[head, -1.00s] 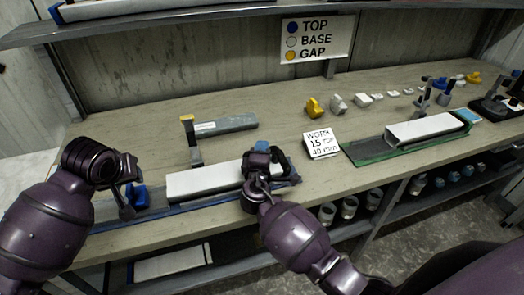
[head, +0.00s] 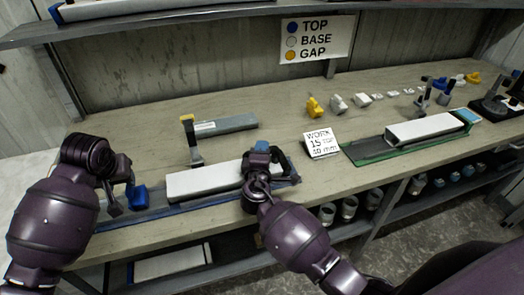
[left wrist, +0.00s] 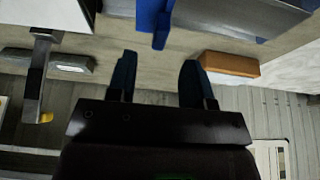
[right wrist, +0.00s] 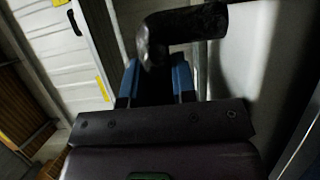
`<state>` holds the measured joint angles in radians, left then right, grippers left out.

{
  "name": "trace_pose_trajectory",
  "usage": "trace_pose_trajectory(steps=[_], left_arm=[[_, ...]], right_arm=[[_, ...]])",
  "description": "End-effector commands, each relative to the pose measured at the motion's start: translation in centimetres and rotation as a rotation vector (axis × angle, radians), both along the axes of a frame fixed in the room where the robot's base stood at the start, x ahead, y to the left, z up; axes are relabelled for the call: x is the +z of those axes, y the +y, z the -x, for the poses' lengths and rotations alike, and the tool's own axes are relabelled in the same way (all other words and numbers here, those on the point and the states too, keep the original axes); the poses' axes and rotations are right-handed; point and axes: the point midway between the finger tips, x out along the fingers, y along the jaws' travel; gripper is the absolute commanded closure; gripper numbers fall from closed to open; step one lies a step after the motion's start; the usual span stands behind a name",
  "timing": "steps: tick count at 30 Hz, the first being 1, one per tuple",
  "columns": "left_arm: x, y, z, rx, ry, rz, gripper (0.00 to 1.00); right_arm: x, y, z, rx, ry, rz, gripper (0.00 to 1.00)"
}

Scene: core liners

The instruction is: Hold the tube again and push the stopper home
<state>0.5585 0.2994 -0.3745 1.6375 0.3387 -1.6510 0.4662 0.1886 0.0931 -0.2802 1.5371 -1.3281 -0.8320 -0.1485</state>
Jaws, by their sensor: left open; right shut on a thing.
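The white tube (head: 205,181) lies lengthwise in the blue-edged tray (head: 160,214). A blue stopper (head: 138,197) stands at its left end, and also shows in the left wrist view (left wrist: 153,18); I cannot tell how deep it sits. My left gripper (head: 121,202) is open and empty just left of the stopper. In the left wrist view its fingers (left wrist: 157,68) are apart, with the stopper beyond them. My right gripper (head: 262,152) is at the tube's right end, shut on a dark bent bar (right wrist: 182,25).
A post with a yellow top (head: 190,135) stands behind the tube, near a grey bar (head: 225,125). A label card (head: 321,143) stands right of the tray. A green tray (head: 372,152) with another white tube (head: 423,129) lies further right.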

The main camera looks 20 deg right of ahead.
Motion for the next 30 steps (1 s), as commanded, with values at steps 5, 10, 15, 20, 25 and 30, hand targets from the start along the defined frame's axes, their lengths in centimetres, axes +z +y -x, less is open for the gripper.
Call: trace_pose_trajectory(steps=[5, 10, 15, 20, 25, 30], left_arm=[[-2.1, -0.1, -0.8, 0.001, 0.002, -0.001, 0.53], [-3.9, -0.1, -1.6, 0.002, 0.002, -0.002, 0.53], [-5.2, -0.2, -2.2, 0.001, -0.001, 0.000, 0.53], [-5.9, -0.2, -2.5, 0.000, -0.001, -0.001, 0.53], [-6.1, -0.2, -2.5, 0.000, -0.002, 0.000, 0.53], [-6.1, -0.2, -2.5, 0.000, -0.002, 0.000, 0.53]], right_arm=[[-0.1, 0.0, 0.0, 0.001, 0.001, 0.000, 1.00], [-0.1, 0.0, 0.0, 0.001, 0.001, 0.000, 1.00], [-0.1, 0.0, 0.0, 0.001, 0.001, 0.000, 1.00], [-0.1, 0.0, 0.0, 0.001, 0.001, 0.000, 1.00], [-0.1, 0.0, 0.0, 0.001, 0.001, 0.000, 1.00], [-0.1, 0.0, 0.0, 0.001, 0.001, 0.000, 1.00]])
